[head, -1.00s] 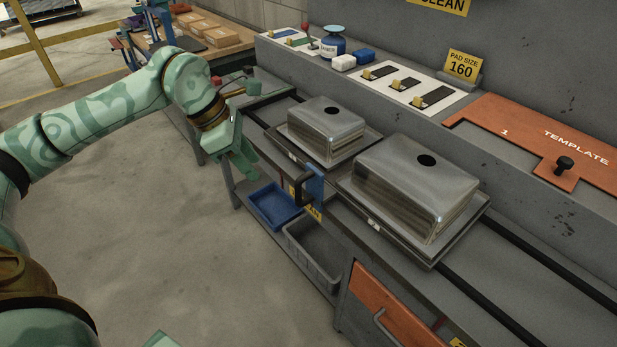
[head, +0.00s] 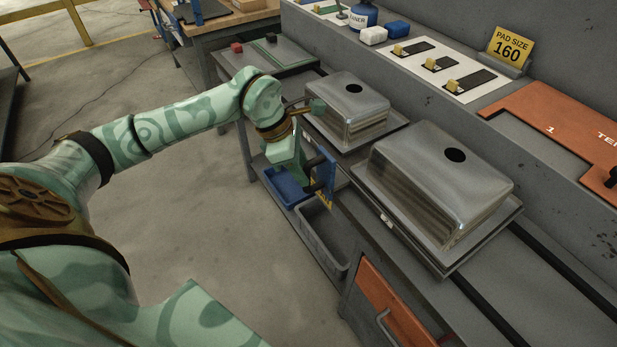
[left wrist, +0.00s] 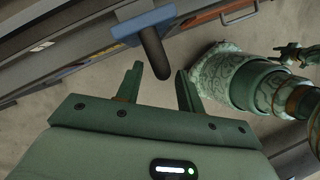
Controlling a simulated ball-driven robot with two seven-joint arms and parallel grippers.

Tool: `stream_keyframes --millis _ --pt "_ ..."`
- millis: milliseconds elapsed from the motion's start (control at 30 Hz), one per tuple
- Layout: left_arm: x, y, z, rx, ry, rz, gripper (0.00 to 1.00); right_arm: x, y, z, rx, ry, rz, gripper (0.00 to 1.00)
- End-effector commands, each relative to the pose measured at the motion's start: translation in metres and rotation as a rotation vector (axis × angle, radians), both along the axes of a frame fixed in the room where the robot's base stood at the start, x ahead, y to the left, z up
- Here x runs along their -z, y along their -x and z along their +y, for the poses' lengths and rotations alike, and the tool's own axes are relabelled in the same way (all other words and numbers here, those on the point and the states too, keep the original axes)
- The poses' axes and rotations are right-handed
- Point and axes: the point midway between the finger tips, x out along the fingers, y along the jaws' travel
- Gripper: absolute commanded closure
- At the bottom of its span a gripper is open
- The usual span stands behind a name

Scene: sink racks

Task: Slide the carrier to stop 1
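Two metal sinks, one at the left (head: 348,108) and one at the right (head: 440,180), sit upside down on flat dark trays on the bench rails. A blue plate (head: 327,163) with a black handle stands at the bench's front edge between them. Which tray it joins, I cannot tell. My left gripper (head: 303,184) is beside this handle. In the left wrist view its two fingers (left wrist: 159,84) are apart, with the black handle (left wrist: 154,54) reaching toward the gap between their tips; no grip shows. My right gripper is not clearly seen.
Dark rails (head: 555,262) run right along the bench. An orange template plate (head: 560,125) and a yellow pad size sign (head: 510,47) are behind. Below are a blue bin (head: 285,190), a grey bin (head: 318,240) and an orange drawer front (head: 380,305). Open floor lies in front.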

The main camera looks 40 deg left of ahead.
Motion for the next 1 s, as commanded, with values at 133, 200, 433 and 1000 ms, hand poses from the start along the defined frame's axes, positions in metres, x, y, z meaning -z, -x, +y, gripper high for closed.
stream_keyframes --millis 133,200,433,1000 --pt "0.023 -0.005 -0.008 0.0 0.002 0.003 0.62 0.006 0.0 0.0 0.0 -0.001 0.001 0.54" --pt "0.028 -0.006 -0.009 -0.001 0.001 0.001 0.62 0.007 0.0 0.0 0.0 0.0 0.002 0.54" --pt "0.032 -0.007 -0.011 0.0 -0.001 -0.001 0.62 0.007 0.001 0.0 0.001 0.0 0.002 0.54" --pt "0.032 -0.01 -0.005 -0.002 -0.003 -0.001 1.0 0.009 0.002 -0.001 0.001 0.001 0.005 0.54"
